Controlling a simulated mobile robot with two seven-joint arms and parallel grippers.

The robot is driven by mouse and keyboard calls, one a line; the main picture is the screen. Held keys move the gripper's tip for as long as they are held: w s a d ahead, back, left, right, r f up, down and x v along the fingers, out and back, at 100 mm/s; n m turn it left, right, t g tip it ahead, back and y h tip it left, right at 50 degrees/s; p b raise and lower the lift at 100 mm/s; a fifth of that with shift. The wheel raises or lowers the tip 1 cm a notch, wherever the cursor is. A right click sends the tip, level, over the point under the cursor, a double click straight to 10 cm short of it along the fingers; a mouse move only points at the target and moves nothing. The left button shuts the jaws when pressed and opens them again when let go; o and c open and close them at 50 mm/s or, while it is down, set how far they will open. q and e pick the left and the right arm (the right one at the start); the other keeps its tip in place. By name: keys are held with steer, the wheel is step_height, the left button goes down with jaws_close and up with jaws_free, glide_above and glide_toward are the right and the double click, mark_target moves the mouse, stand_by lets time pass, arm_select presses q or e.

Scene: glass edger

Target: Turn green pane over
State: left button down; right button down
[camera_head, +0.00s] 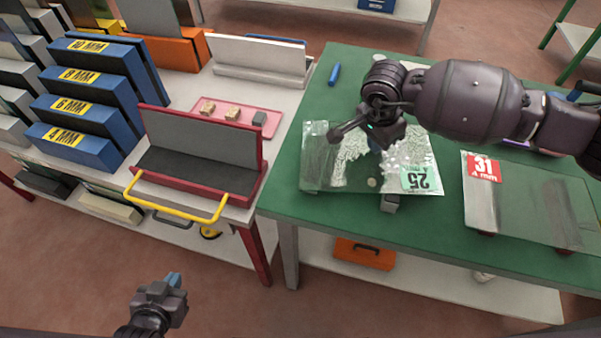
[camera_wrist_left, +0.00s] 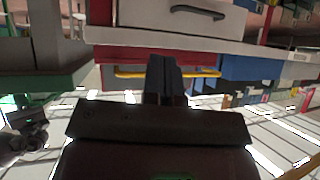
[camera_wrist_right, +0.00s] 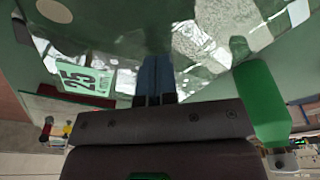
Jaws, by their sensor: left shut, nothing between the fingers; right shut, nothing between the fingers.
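A see-through pane with a green label reading 25 (camera_head: 421,179) lies flat on the green-topped table, whitish patches showing on it. My right gripper (camera_head: 377,147) is shut and empty, pointing down over the pane's middle. I cannot tell whether its blue fingertips (camera_wrist_right: 158,75) touch the glass. My arm hides part of the pane's far side. My left gripper (camera_head: 174,280) is shut and empty, low over the floor in front of the tables, far from the pane.
Another pane with a red 31 label (camera_head: 482,167) lies to the right on the table. A red-edged rack with a yellow handle (camera_head: 190,212) stands left. A blue marker (camera_head: 334,74) lies behind.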

steer(key=shift+w+r, duration=0.1)
steer(key=s+a, duration=0.6)
steer(key=a, duration=0.4)
steer(key=s+a, duration=0.7)
steer(key=a, duration=0.4)
steer(key=shift+s+r, duration=0.15)
steer(key=shift+s, duration=0.15)
steer(key=shift+a, duration=0.1)
